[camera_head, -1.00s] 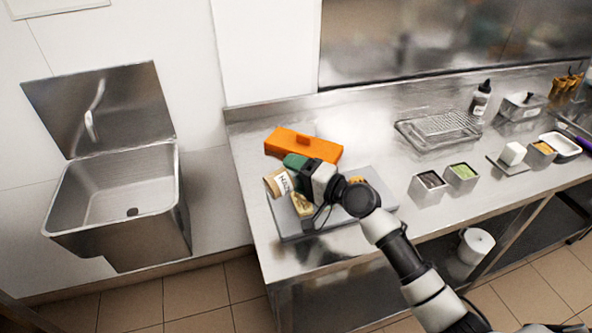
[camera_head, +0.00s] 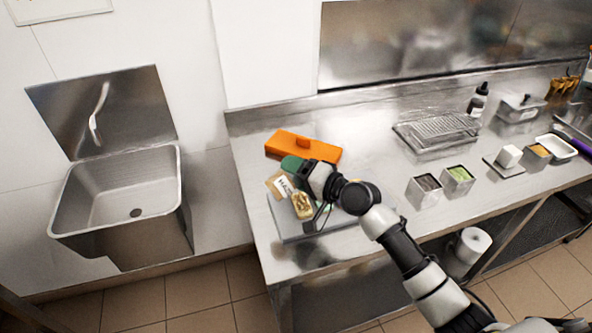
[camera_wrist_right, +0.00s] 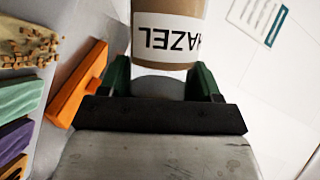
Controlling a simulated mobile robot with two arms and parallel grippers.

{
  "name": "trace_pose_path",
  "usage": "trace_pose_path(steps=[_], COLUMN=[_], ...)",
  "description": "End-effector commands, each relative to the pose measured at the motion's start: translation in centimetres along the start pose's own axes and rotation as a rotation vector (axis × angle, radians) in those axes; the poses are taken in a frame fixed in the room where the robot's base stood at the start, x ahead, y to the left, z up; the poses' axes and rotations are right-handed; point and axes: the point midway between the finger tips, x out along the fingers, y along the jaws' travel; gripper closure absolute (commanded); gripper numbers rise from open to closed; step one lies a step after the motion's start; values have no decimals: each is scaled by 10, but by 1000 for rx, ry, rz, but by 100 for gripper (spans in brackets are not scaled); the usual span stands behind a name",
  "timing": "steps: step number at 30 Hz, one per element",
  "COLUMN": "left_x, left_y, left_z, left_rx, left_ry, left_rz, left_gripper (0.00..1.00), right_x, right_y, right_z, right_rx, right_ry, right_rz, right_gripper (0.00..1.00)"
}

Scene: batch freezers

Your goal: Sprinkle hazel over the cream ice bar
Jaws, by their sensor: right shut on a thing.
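My right gripper (camera_head: 292,165) is shut on a brown jar with a white HAZEL label (camera_head: 281,187). The jar is tilted, at the left end of a grey tray (camera_head: 288,236). In the right wrist view the jar (camera_wrist_right: 168,38) sits between the green fingers (camera_wrist_right: 160,82), and its mouth is out of frame. The cream ice bar (camera_head: 303,206) is just right of and below the jar, with brown hazel bits on it. It also shows at the upper left of the wrist view (camera_wrist_right: 14,52), with bits scattered across it. My left gripper is not in view.
An orange block-like object with a handle (camera_head: 303,146) lies behind the tray. Green (camera_wrist_right: 18,97) and purple (camera_wrist_right: 15,139) bars show beside the cream one. Topping containers (camera_head: 425,190), a wire rack (camera_head: 437,130) and a bottle (camera_head: 478,99) stand right. A sink (camera_head: 120,190) is left.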

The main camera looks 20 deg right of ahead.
Motion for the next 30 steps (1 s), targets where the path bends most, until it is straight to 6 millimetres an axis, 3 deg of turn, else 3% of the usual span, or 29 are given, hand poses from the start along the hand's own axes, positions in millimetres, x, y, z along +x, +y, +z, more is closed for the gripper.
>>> trace_pose_path(steps=[21,30], left_x=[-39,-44], left_y=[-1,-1], left_z=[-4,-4], left_rx=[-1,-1], left_ry=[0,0], left_rz=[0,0], left_gripper=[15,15], right_x=[-3,-3], right_y=[-18,-19], right_z=[-7,-7], right_rx=[-198,-240], right_ry=[1,1], right_rz=[81,98], right_gripper=[61,61])
